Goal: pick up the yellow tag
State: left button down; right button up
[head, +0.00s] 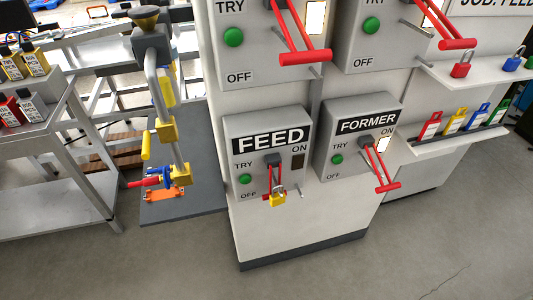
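A yellow tag (454,121) stands in a row on the lower shelf (458,138) at the right side of the machine. It is between a red tag (430,126) on its left and a blue tag (478,116) on its right. A green tag (500,112) is farther right. The tags lean back slightly and have pale label areas. Neither of my grippers shows in the head view.
An upper shelf (475,75) above the tags holds padlocks, one red (461,69), one blue (512,62). A yellow padlock (278,198) hangs at FEED. Floor in front is clear.

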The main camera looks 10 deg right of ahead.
aim_at(455, 122)
jog(key=z, duration=1.7)
jog(key=i+l+u, duration=0.35)
jog(key=i+l, duration=0.05)
jog(key=i, duration=0.05)
